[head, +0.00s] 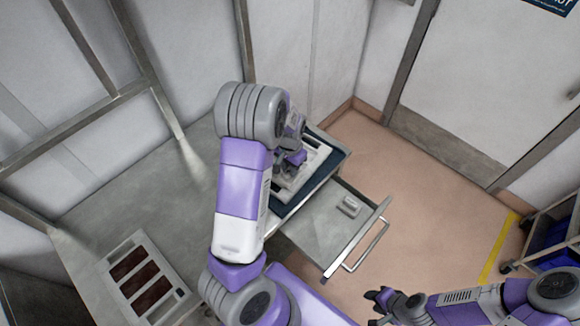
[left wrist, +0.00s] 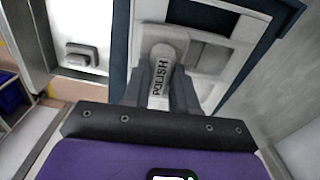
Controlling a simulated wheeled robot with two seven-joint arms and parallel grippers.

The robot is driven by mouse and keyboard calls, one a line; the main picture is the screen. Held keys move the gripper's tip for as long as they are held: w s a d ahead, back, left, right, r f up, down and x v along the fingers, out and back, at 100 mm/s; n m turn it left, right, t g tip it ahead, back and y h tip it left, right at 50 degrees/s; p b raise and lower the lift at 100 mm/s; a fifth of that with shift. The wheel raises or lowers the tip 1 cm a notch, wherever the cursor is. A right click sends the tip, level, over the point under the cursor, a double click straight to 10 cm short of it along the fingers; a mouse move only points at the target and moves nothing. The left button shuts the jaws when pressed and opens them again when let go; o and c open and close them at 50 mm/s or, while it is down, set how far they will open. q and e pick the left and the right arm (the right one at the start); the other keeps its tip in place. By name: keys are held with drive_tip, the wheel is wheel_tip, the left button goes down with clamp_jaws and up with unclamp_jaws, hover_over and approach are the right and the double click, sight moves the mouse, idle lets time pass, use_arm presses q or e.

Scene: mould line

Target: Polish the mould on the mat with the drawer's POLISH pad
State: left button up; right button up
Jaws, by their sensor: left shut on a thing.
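The mould (head: 314,158), pale grey with rectangular recesses, lies on the dark blue mat (head: 285,208) at the table's right end. It also shows in the left wrist view (left wrist: 212,52). My left gripper (head: 293,163) is over the mould, partly hidden by my arm. In the left wrist view, this gripper (left wrist: 161,82) is shut on the grey POLISH pad (left wrist: 164,58), its label facing the camera. The pad is over the mould's face; I cannot tell whether they touch. The drawer (head: 318,222) is open. My right gripper (head: 376,305) is empty, its fingers apart, low over the floor.
Another grey pad (head: 350,206) lies in the drawer. The drawer's handle (head: 366,246) sticks out over the floor. A second mould with brown recesses (head: 145,280) is at the table's left front. A cart with blue bins (head: 553,235) stands at far right. The middle table is clear.

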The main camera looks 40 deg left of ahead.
use_arm(q)
drive_tip(key=shift+f, duration=0.3)
drive_tip(key=shift+w+r, duration=0.1)
drive_tip(key=shift+w, duration=1.45)
drive_tip(key=shift+w+f+b, duration=0.2)
drive_tip(key=shift+w+b, duration=0.25)
drive_tip(key=shift+w, duration=2.4)
drive_tip(key=shift+w+r, duration=0.1)
drive_tip(key=shift+w, duration=1.45)
drive_tip(key=shift+s+r, duration=0.1)
drive_tip(key=shift+s, duration=1.4)
drive_tip(key=shift+s+f+b, duration=0.15)
drive_tip(key=shift+s+b, duration=0.05)
drive_tip(key=shift+s, duration=1.35)
drive_tip(key=shift+s+f+b, duration=0.1)
drive_tip(key=shift+s+b, duration=0.1)
drive_tip(key=shift+s, duration=1.35)
drive_tip(key=shift+s+r, duration=0.1)
drive_tip(key=shift+s, duration=1.4)
drive_tip(key=shift+w+r, duration=0.15)
drive_tip(key=shift+w, duration=1.55)
